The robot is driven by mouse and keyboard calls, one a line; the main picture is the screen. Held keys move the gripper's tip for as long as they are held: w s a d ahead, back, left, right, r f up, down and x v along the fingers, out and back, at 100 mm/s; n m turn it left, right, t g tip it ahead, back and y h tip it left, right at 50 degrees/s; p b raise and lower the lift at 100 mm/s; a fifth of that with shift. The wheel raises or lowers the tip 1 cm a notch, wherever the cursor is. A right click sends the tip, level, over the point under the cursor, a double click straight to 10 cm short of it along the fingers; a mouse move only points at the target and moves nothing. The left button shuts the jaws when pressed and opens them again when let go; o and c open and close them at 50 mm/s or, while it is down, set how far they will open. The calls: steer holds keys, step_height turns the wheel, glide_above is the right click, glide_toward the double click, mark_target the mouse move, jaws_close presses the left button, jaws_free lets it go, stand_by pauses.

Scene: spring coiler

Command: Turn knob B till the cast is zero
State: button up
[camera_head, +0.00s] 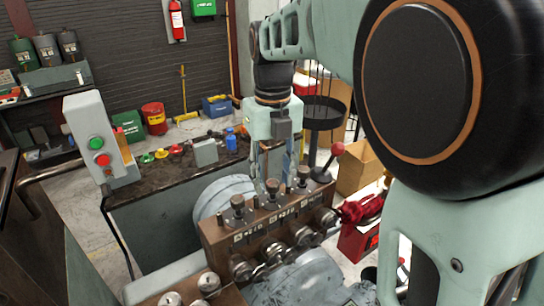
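A brown block (262,232) on the machine carries three dark knobs in a row on its top: a left knob (238,203), a middle knob (272,187) and a right knob (303,176). Small pale label plates are on its front; their letters are too small to read, so I cannot tell which knob is B. My gripper (272,176) points down just above and behind the middle knob. Its fingers seem to come down on either side of that knob, but contact and finger gap are unclear. No cast readout is legible.
Several round metal fittings (303,236) stick out from the block's front. A red-balled lever (337,149) stands to the right. A control box (99,142) with green and red buttons is at left. A dark bench (150,180) with small items lies behind.

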mark_target(273, 182)
step_height(273, 182, up, 12)
stand_by(0.5)
